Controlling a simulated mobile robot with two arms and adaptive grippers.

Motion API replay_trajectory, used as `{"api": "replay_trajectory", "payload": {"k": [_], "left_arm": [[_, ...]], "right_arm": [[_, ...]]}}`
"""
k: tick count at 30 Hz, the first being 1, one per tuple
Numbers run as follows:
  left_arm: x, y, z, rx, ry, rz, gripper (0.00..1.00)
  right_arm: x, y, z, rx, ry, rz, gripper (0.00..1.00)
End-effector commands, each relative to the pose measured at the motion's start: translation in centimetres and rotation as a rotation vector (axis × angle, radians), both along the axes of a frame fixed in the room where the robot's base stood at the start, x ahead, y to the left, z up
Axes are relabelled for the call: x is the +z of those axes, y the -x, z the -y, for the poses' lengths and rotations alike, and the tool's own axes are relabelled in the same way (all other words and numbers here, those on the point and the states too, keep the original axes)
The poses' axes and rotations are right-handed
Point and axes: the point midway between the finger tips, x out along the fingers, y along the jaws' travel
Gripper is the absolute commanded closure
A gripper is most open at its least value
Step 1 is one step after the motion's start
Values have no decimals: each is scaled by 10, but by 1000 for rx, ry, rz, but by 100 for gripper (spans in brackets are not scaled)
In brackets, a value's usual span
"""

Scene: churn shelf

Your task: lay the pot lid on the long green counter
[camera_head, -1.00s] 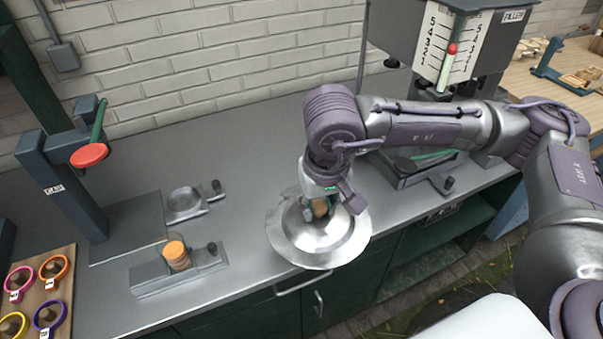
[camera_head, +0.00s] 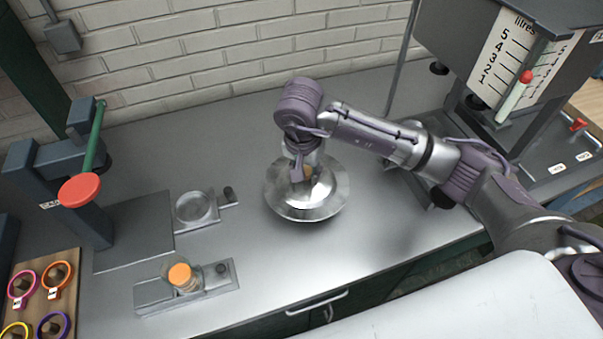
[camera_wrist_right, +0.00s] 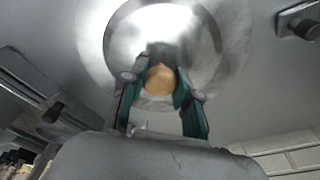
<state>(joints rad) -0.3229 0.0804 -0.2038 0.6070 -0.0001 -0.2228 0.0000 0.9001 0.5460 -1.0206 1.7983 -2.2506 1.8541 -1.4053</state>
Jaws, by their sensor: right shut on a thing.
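The pot lid (camera_head: 325,200) is a round silver metal lid with a wooden knob. In the head view it is over the middle of the long counter (camera_head: 270,265), whose top looks grey and whose front is dark green. My right gripper (camera_head: 303,173) is above the lid, shut on its knob; the knob (camera_wrist_right: 160,79) shows between the green fingers in the right wrist view. The lid looks close to the counter top; I cannot tell whether it touches. My left gripper is in neither view.
Left of the lid are a small round dish fixture (camera_head: 196,207) and a block with an orange-topped cylinder (camera_head: 180,277). A stand with a red disc (camera_head: 80,189) is further left, near a board of coloured rings (camera_head: 40,300). A litre gauge machine (camera_head: 520,70) stands at right.

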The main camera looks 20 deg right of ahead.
Motion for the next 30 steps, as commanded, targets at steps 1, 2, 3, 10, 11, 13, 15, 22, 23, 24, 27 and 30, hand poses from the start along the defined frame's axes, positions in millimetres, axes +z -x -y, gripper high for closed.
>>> {"api": "replay_trajectory", "payload": {"k": [1,2,3,10,11,13,15,22,23,24,27,30], "left_arm": [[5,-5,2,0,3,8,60],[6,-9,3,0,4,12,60],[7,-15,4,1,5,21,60],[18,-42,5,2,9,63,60],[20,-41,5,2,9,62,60],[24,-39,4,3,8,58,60],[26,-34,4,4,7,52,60],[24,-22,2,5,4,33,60],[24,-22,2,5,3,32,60],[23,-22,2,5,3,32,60],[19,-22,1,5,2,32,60],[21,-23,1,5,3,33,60]], "right_arm": [[-2,-8,-3,-2,-2,-1,100],[-5,-11,-3,-1,-2,-2,100],[-7,-15,-4,-1,-2,-1,100],[-26,-20,-5,1,-1,-4,100],[-30,-19,-5,2,-2,-5,100],[-40,-19,-5,0,-2,-4,100],[-47,-20,-5,1,-2,-1,100],[-52,-21,-5,2,-1,3,100],[-52,-21,-5,2,-1,3,100],[-52,-21,-5,2,-1,3,100],[-56,-21,-4,2,-1,3,100],[-55,-20,-4,2,-1,1,57]]}}
